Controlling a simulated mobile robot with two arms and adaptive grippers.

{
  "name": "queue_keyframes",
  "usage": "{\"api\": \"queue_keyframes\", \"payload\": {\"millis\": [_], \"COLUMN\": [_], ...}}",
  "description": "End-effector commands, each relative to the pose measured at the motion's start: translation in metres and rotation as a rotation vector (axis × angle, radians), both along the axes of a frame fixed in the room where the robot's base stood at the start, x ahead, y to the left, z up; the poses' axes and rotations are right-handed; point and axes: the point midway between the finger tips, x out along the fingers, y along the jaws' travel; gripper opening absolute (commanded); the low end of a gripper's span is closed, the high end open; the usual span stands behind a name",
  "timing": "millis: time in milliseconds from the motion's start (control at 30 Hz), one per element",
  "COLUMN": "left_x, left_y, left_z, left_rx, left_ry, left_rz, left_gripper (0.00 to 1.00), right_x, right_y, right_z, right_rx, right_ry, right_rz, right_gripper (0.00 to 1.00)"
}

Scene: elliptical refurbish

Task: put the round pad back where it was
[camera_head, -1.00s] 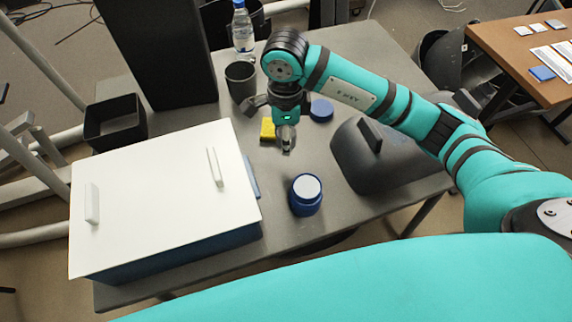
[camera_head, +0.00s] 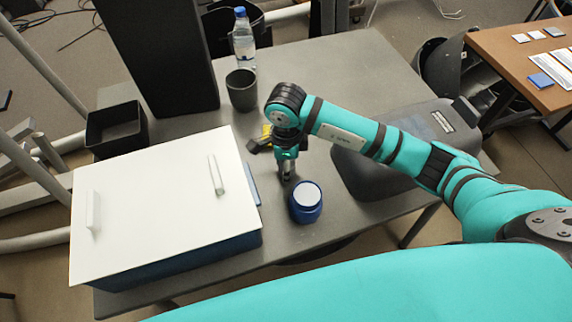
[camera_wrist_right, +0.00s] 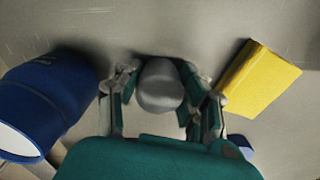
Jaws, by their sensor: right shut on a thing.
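My right gripper (camera_head: 286,175) points down over the grey table, just left of a blue jar with a white top (camera_head: 306,200). In the right wrist view, my right gripper (camera_wrist_right: 163,98) is shut on a rounded grey thing (camera_wrist_right: 161,84), which looks like the round pad. It is held between both fingers, and its lower part is hidden by my gripper. I cannot tell its height above the table. The blue jar (camera_wrist_right: 42,100) stands to the left in the wrist view, apart from the fingers. My left gripper is not in view.
A yellow block (camera_wrist_right: 260,78) lies right of my fingers, with a small blue thing (camera_wrist_right: 241,146) partly hidden below it. A white-lidded box (camera_head: 150,200) stands left and a dark grey rounded case (camera_head: 375,170) right. A dark cup (camera_head: 241,90) and a bottle (camera_head: 243,38) stand behind.

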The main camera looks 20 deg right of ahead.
Motion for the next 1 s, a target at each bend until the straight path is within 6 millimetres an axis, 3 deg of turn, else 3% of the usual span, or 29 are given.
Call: {"api": "queue_keyframes", "payload": {"millis": [33, 67, 200, 600, 1000], "left_x": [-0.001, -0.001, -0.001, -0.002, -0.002], "left_y": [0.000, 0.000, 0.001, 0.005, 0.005], "left_z": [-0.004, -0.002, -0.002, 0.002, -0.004], "left_rx": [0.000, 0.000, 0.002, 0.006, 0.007], "left_ry": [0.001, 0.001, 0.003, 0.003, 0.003], "left_rz": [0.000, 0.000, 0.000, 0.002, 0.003], "left_gripper": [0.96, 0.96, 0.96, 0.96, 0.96], "right_x": [0.000, 0.000, 0.000, 0.001, 0.002], "right_y": [0.000, 0.000, 0.000, 0.000, 0.000], "right_z": [-0.004, -0.002, -0.001, 0.007, 0.087], "right_rx": [-0.001, 0.000, 0.000, 0.000, 0.001], "right_ry": [0.000, 0.000, 0.000, -0.002, -0.004], "right_rz": [0.000, 0.000, 0.000, 0.000, 0.001], "right_gripper": [0.13, 0.43, 0.61, 0.62, 0.62]}}
